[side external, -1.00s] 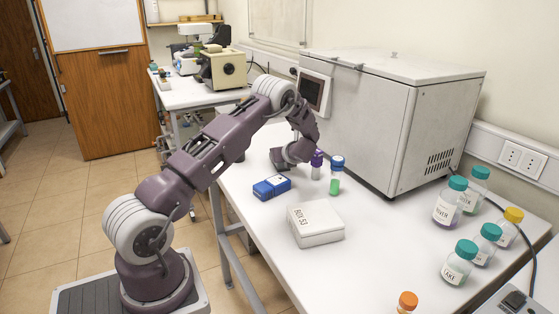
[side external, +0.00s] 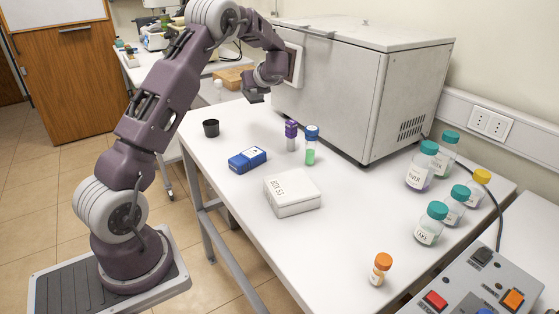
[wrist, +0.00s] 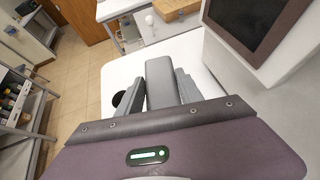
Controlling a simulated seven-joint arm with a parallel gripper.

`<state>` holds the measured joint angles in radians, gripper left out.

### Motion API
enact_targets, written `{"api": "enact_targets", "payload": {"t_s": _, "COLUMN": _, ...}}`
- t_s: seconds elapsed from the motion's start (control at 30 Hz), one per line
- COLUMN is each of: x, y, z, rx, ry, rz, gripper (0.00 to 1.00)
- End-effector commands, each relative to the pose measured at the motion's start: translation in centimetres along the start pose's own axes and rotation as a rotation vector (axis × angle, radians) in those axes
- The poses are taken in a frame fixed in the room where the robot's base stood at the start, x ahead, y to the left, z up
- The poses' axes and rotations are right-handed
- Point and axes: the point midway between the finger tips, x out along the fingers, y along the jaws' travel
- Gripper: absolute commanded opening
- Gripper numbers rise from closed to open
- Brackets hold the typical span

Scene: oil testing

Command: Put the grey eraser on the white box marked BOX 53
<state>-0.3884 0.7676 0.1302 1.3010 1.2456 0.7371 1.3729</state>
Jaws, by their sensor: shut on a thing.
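The grey eraser (wrist: 161,75) is a grey block between the two fingers of my gripper (wrist: 163,90) in the wrist view. My gripper is shut on it and holds it above the far end of the white table. In the side view my gripper (side external: 254,97) is raised in front of the large white unit, and the eraser is hard to tell from the fingers there. The white box marked BOX 53 (side external: 292,192) lies flat on the table, nearer the side camera than my gripper. Its top is bare.
A black cup (side external: 211,128) is at the table's left edge. Several capped bottles (side external: 421,172) stand right. The large white unit (side external: 345,95) borders the back.

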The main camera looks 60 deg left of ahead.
Motion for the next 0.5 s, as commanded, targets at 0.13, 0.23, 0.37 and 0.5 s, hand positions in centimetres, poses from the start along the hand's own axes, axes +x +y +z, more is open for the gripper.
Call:
{"api": "enact_targets", "payload": {"t_s": 0.13, "x": -1.6, "y": 0.0, "z": 3.0, "rx": -0.004, "ry": -0.004, "rz": -0.002, "gripper": 0.03}}
{"api": "enact_targets", "payload": {"t_s": 0.23, "x": -2.5, "y": 0.0, "z": 4.6, "rx": -0.004, "ry": -0.003, "rz": -0.002, "gripper": 0.03}}
{"api": "enact_targets", "payload": {"t_s": 0.37, "x": -4.3, "y": -1.0, "z": 3.4, "rx": -0.001, "ry": 0.001, "rz": 0.006, "gripper": 0.03}}
{"api": "enact_targets", "payload": {"t_s": 0.5, "x": -6.7, "y": -1.9, "z": 1.8, "rx": -0.01, "ry": 0.0, "rz": 0.021, "gripper": 0.03}}
